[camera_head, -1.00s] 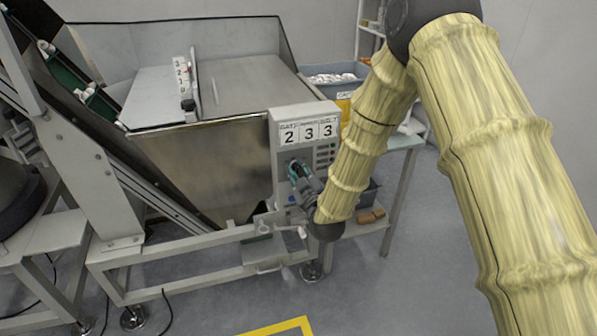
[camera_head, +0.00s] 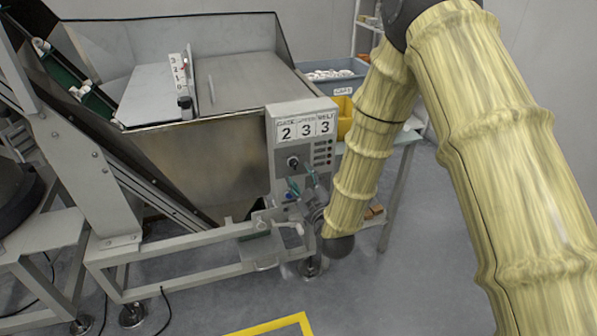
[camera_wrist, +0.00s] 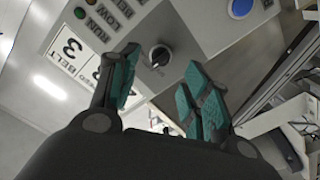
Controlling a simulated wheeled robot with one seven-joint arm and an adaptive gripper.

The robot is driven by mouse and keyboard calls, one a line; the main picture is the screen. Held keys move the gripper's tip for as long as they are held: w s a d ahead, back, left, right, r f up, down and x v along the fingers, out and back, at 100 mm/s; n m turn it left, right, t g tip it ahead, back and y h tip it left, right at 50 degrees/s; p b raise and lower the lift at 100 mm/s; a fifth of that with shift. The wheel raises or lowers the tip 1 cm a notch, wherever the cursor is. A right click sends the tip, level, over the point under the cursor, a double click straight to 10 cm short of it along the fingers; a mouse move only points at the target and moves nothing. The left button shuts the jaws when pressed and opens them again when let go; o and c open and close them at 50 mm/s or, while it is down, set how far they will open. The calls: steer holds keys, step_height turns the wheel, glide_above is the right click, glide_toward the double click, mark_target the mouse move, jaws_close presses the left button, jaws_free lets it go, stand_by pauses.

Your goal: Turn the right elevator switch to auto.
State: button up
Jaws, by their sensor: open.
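A black rotary switch (camera_head: 293,162) sits on the front of the grey control box (camera_head: 284,147), below the number cards. In the wrist view the switch (camera_wrist: 160,55) is a round dark knob with a light mark, on a pale round base. The fingers appear apart from the knob. No label for the switch positions is readable.
Small indicator lights (camera_head: 322,152) line the box's right side. A blue button (camera_wrist: 240,8) shows in the wrist view. A steel hopper (camera_head: 215,165) stands left of the box, and a table with a blue bin (camera_head: 345,84) is behind my arm.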

steer(key=v, duration=0.6)
steer(key=shift+f, duration=0.1)
stand_by(0.3)
steer(key=s+d+f+m+g+h+p, duration=0.25)
steer(key=s+d+f+g, duration=0.2)
steer(key=s+f, duration=0.4)
steer(key=s+d+f+m+g+h+p, duration=0.1)
steer(key=s+d+f+m+g+p, duration=0.25)
steer(key=s+d+f, duration=0.5)
steer(key=s+d+f+m+g+p, duration=0.1)
steer(key=s+d+f+g, duration=0.1)
steer(key=s, duration=0.5)
steer(key=s+d+f+m+g+h+p, duration=0.1)
steer(key=s+d+f+m+g, duration=0.1)
steer(key=s, duration=0.6)
steer(key=s+d+f+m+g+h+p, duration=0.1)
steer(key=s+f+g, duration=0.2)
steer(key=s+g, duration=0.2)
steer(key=s, duration=0.3)
steer(key=shift+s+d+f+m+p, duration=0.25)
steer(key=shift+d+f+m+p, duration=0.1)
steer(key=shift+d+m, duration=0.05)
